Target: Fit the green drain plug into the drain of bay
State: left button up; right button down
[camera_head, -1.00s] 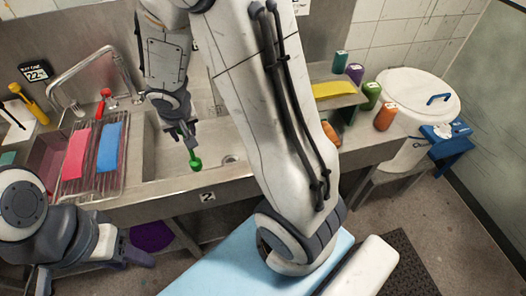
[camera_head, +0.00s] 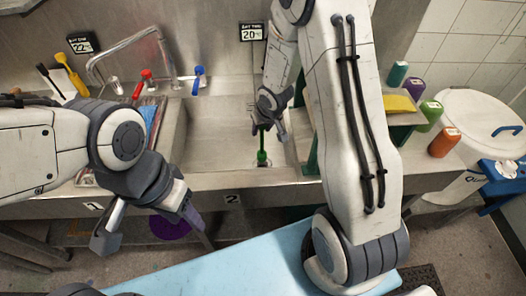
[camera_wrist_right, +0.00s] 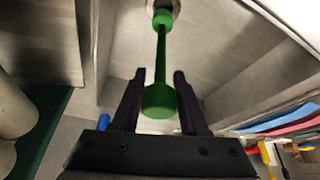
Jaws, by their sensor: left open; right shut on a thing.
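The green drain plug (camera_head: 262,158) is in my right gripper (camera_head: 268,120), low inside the steel basin of bay 2 (camera_head: 215,125). In the right wrist view the plug (camera_wrist_right: 160,102) shows a round bulb between the fingertips (camera_wrist_right: 160,85), a thin stem and a small far end. That far end is at or just over the round metal drain (camera_wrist_right: 174,7), mostly cut off at the top edge. I cannot tell whether it is seated. My left gripper (camera_head: 148,228) is open and empty, in front of the counter's edge near label 1.
Red (camera_head: 142,83) and blue (camera_head: 198,80) tap handles stand behind the basin. A drying rack (camera_head: 88,178) is partly hidden at left. Purple, green and orange containers (camera_head: 445,142) stand at right by a white lidded bucket (camera_head: 485,115). A light blue surface (camera_head: 225,262) lies in front.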

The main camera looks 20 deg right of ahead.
jog(key=b, duration=0.4)
send_over(262, 153)
jog(key=shift+w+d+f, duration=0.1)
jog(key=shift+w+f, duration=0.05)
jog(key=shift+f, duration=1.3)
jog(key=shift+w+d+f, duration=0.1)
jog(key=shift+f, duration=1.3)
jog(key=shift+a+f, duration=0.1)
jog(key=shift+f, duration=0.1)
jog(key=shift+c, duration=2.2)
grip_release()
jog(key=shift+r, duration=0.1)
